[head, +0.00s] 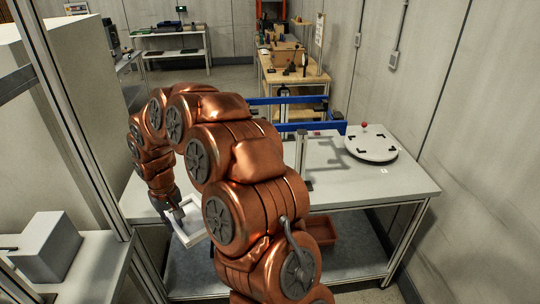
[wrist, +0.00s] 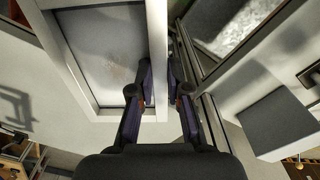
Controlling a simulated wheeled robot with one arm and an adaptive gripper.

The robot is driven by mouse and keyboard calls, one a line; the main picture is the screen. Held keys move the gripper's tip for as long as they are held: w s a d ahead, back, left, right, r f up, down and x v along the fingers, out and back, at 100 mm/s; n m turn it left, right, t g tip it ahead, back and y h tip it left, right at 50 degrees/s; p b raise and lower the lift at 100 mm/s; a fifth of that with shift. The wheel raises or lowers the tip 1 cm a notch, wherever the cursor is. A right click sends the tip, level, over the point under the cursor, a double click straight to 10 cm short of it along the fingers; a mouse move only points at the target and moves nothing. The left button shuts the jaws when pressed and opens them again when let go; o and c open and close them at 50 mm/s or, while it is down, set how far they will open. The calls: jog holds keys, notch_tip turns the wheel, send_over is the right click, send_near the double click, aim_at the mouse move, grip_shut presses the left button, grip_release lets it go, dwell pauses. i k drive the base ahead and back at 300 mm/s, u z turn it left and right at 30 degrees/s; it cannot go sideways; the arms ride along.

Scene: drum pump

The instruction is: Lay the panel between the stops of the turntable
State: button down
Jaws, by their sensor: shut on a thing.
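The panel is a light, shallow frame with a recessed inner face. It shows in the head view (head: 190,230), partly hidden by my arm, and close up in the wrist view (wrist: 105,55). My gripper (head: 178,213) is shut on one edge of its frame, and in the wrist view the two fingers (wrist: 162,85) sit on both sides of that rim. The panel is held tilted at the table's near left side, apart from the turntable. The turntable (head: 371,153) is a white round disc at the table's right end, with black corner stops (head: 385,136) on top, and looks empty.
The white table (head: 402,180) is largely clear between my arm and the turntable. A blue-armed stand (head: 303,160) rises there. A red ball knob (head: 364,125) stands at the turntable's back. An aluminium post (head: 75,120) and a grey box (head: 45,247) are at left.

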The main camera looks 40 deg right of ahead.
aim_at(370, 143)
jog(key=u, duration=1)
jog(key=k, duration=1.7)
jog(key=z, duration=1.65)
